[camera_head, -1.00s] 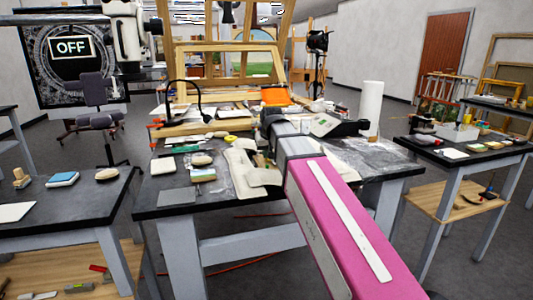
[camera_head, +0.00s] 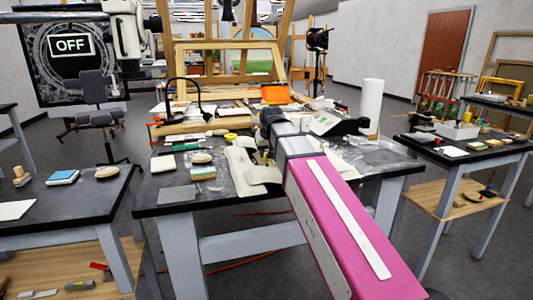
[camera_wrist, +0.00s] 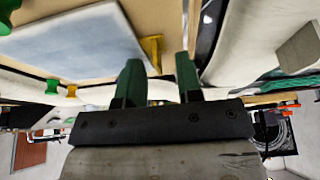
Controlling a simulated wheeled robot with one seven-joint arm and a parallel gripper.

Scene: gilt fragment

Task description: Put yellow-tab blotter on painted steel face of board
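My gripper (camera_wrist: 158,82) shows two dark green fingers in the wrist view, spread apart with nothing visibly held between them. A yellow tab (camera_wrist: 153,50) shows just beyond the gap, beside the edge of a tan board. A pale blue-grey panel with a light rim (camera_wrist: 75,40) lies on that tan surface, left of the fingers. I cannot tell for sure whether the tab belongs to the blotter or whether this panel is the painted steel face. In the head view my arm reaches over the middle table, and its wrist hides part of the work area.
The middle table (camera_head: 150,208) holds a grey plate (camera_head: 177,195), a lamp (camera_head: 205,115), an orange tray (camera_head: 276,94) and a white roll (camera_head: 371,106). Pale cushion-like pieces (camera_head: 243,172) lie by my wrist. Side tables stand left (camera_head: 75,205) and right (camera_head: 480,160).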

